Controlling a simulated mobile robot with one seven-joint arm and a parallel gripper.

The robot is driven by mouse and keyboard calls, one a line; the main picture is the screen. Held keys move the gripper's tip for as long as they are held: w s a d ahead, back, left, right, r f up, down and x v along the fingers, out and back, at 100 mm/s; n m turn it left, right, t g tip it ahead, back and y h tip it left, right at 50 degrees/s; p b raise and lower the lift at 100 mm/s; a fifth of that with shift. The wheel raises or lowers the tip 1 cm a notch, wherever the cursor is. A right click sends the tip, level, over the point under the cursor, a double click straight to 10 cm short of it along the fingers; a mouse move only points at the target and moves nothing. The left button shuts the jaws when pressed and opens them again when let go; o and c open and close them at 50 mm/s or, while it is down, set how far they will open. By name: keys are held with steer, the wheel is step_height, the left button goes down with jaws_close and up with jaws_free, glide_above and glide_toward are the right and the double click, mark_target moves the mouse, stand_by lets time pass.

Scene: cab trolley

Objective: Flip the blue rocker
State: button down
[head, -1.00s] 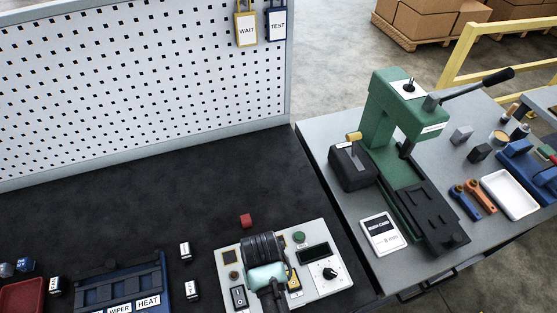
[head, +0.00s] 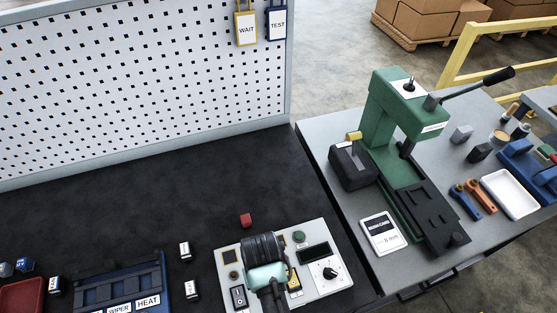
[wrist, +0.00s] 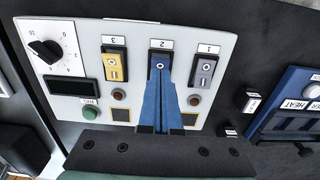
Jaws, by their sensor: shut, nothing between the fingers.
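The blue rocker (wrist: 159,56) is the middle switch, under label 2, on the pale control panel (wrist: 205,32). In the wrist view only its upper end shows; the rest is hidden behind my fingers. My gripper (wrist: 164,85) has its blue fingers closed together, with nothing between them, reaching over this rocker. I cannot tell whether the tips touch it. In the head view my arm's end covers the middle of the panel (head: 328,291) and hides the rocker and the fingertips.
A yellow rocker (wrist: 114,66) and a grey rocker (wrist: 204,70) flank the blue one closely. A black knob (wrist: 46,51), a display (wrist: 60,92) and a green button (wrist: 90,112) are also on the panel. A red block (head: 246,220) lies behind it.

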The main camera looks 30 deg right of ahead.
steer(key=shift+f+b, duration=0.8)
steer(key=shift+f, duration=0.45)
step_height(320, 180, up, 7)
steer(key=p, duration=0.7)
steer(key=shift+r+p, duration=0.1)
steer(key=shift+p, duration=0.25)
stand_by(0.4)
